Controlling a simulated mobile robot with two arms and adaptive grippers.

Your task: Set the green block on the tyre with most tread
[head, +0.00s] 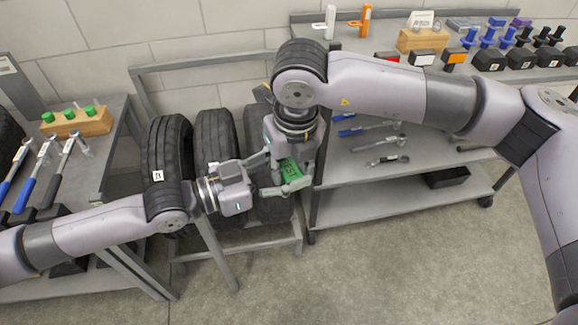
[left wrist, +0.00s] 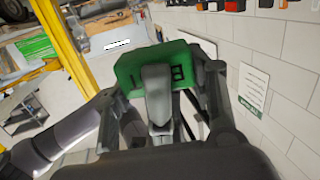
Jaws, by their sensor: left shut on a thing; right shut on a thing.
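The green block (head: 291,168), with dark lettering on its face, is held in the air in front of the tyre rack. My left gripper (head: 276,175) reaches it from the left and is shut on it. My right gripper (head: 292,160) comes down from above and is also shut on it. In the left wrist view the green block (left wrist: 180,65) is large, partly behind a finger. Three black tyres stand upright in the rack: a left tyre (head: 168,140) with a white label, a middle tyre (head: 215,132), and a right tyre (head: 272,211) mostly hidden by my grippers. Their tread depths are hard to compare.
A grey metal rack (head: 290,246) holds the tyres. The left bench (head: 95,165) carries a wooden holder (head: 76,122) with green pieces and several wrenches. The right shelf unit (head: 400,205) carries tools and a black tray (head: 447,178). The floor in front is clear.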

